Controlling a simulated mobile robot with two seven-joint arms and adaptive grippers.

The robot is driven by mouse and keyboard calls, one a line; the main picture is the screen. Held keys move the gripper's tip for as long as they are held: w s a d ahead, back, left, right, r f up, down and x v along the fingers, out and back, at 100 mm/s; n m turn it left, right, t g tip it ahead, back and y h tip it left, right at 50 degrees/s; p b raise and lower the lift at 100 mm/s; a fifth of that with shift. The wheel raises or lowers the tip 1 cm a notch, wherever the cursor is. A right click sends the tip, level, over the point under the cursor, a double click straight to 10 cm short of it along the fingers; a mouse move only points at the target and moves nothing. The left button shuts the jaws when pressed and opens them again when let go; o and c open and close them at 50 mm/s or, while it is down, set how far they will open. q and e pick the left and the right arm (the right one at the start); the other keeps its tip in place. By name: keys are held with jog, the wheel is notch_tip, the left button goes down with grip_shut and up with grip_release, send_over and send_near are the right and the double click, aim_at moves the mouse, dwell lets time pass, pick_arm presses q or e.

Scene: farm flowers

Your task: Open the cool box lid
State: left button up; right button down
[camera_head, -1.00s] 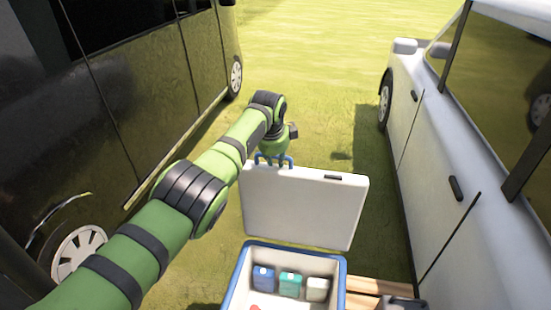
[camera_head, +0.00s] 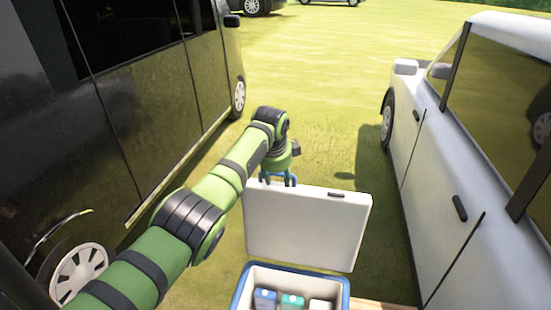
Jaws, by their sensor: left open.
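The cool box (camera_head: 345,292) stands low in the middle of the view, with a blue rim and white inner walls. Its front part is cut off by the lower picture edge. Its white lid (camera_head: 305,228) stands raised at the far side of the box, so the inside shows. My left gripper (camera_head: 278,180), with blue fingers, is at the lid's upper left edge and is open. Whether the fingers touch the lid is unclear. My right gripper is not in view.
Inside the box are a blue pack (camera_head: 265,299), a teal pack (camera_head: 292,301) and a white one. A dark van (camera_head: 140,90) stands on the left and a white car (camera_head: 450,170) on the right. Wooden slats (camera_head: 385,304) lie beside the box.

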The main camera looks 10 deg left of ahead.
pick_arm(q)
jog(key=v, duration=1)
jog(key=shift+s+r, duration=0.2)
jog(key=shift+r, duration=0.05)
jog(key=shift+c, duration=0.4)
